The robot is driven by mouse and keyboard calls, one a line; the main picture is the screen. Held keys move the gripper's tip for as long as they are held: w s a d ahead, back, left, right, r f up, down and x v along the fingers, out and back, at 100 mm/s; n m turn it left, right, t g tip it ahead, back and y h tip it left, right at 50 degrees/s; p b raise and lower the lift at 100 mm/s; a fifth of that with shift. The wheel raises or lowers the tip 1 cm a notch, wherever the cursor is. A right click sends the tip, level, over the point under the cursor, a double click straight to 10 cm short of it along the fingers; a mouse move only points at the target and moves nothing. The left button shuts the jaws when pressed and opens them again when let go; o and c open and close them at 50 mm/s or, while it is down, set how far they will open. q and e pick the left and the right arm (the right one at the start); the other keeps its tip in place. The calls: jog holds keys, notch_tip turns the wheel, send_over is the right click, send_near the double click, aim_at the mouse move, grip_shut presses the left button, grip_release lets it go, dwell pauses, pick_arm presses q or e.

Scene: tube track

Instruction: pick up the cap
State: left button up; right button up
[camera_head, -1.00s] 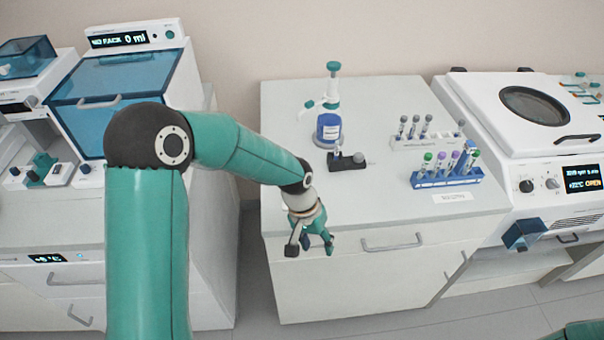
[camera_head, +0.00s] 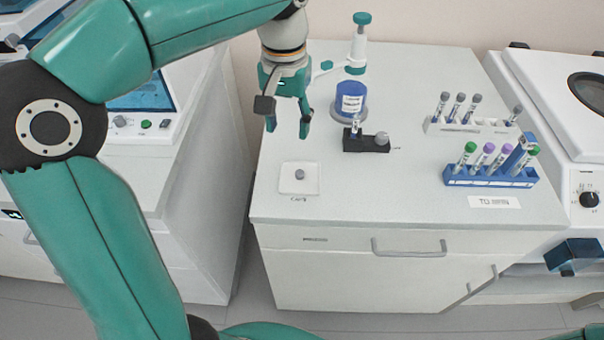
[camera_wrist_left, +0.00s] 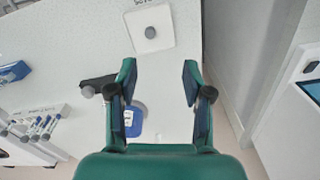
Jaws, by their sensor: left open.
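A small grey cap (camera_head: 299,174) sits on a white square pad (camera_head: 300,189) marked as caps, near the front left of the bench top. In the left wrist view the cap (camera_wrist_left: 150,32) lies on its pad beyond the fingertips, roughly midway between them. My left gripper (camera_head: 289,131) is open and empty, pointing down above the bench, behind the cap and apart from it. In the left wrist view both fingers of my left gripper (camera_wrist_left: 158,72) are spread with nothing between them. My right gripper is not in view.
A white tube rack (camera_head: 470,128) and a blue tube rack (camera_head: 490,177) stand farther right. The bench top (camera_head: 390,205) is clear right of the pad.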

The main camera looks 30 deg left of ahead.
pick_arm(q)
send_over(299, 174)
jog(key=f, duration=0.9)
jog(key=shift+s+a+b, duration=0.25)
jog(key=shift+a+b, duration=0.1)
jog(key=shift+w+d+f, duration=0.15)
jog(key=shift+f, duration=1.2)
jog(key=shift+w+d+f, duration=0.15)
jog(key=shift+f, duration=1.2)
jog(key=c, duration=0.8)
